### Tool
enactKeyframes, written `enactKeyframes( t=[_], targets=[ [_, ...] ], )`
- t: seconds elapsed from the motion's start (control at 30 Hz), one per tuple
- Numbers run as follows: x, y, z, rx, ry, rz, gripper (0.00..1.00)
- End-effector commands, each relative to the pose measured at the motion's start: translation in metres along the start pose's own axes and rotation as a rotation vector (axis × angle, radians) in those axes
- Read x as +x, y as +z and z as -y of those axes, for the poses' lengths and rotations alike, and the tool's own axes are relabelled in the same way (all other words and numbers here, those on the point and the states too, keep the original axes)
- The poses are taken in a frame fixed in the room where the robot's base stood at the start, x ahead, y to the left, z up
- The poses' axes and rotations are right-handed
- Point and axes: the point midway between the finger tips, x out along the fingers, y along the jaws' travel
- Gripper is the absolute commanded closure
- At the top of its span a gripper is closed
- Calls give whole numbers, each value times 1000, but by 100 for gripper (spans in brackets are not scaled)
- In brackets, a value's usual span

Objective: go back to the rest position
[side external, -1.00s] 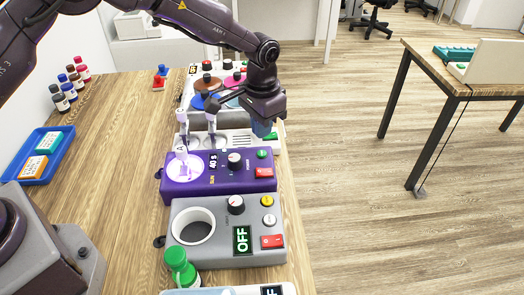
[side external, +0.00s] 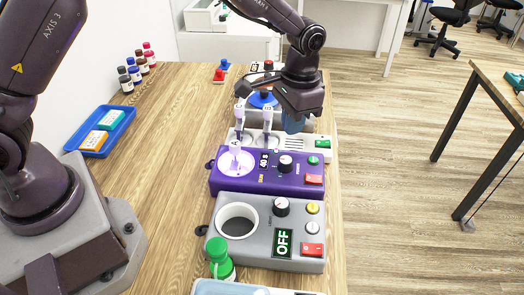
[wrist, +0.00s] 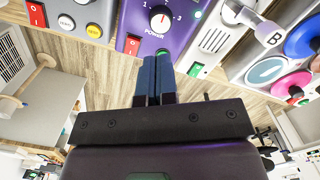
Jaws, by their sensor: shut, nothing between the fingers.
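My gripper (side external: 293,122) hangs above the back of the row of devices in the side view, over the white slotted device (side external: 300,152). Its blue fingers (wrist: 154,72) are together in the wrist view with nothing between them. They are clear of the purple device (side external: 255,184), whose panel also shows at the top of the wrist view (wrist: 185,12). A white holder marked A (side external: 236,148) stands in the purple device's glowing round well. A second white holder (side external: 267,120) stands behind it, and one marked B (wrist: 268,35) shows in the wrist view.
A grey device (side external: 258,245) with a round opening reads OFF, and a green-capped bottle (side external: 219,258) stands in front. A blue tray (side external: 126,117) holds two boxes, near several small bottles (side external: 135,70). Red and blue pegs (side external: 221,72) stand farther back. The wooden tabletop's middle is bare.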

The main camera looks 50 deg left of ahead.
Motion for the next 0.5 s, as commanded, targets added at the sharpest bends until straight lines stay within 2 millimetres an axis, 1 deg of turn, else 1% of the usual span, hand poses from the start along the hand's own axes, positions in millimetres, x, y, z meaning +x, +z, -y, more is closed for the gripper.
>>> enactKeyframes(
  t=[0.03,0.17,0.2,0.27,0.3,0.37,0.4,0.47,0.5],
  targets=[
    [-18,14,4,-11,1,-15,100],
    [-57,54,14,-40,2,-55,100],
    [-68,68,17,-50,2,-71,100],
    [-84,89,21,-66,2,-98,100],
    [-94,103,24,-76,1,-118,100],
    [-107,125,27,-92,0,-148,100],
    [-114,139,29,-102,-1,-170,100],
    [-124,160,31,-118,-4,-204,100],
    [-129,174,32,-129,-6,-228,100]
  ],
)
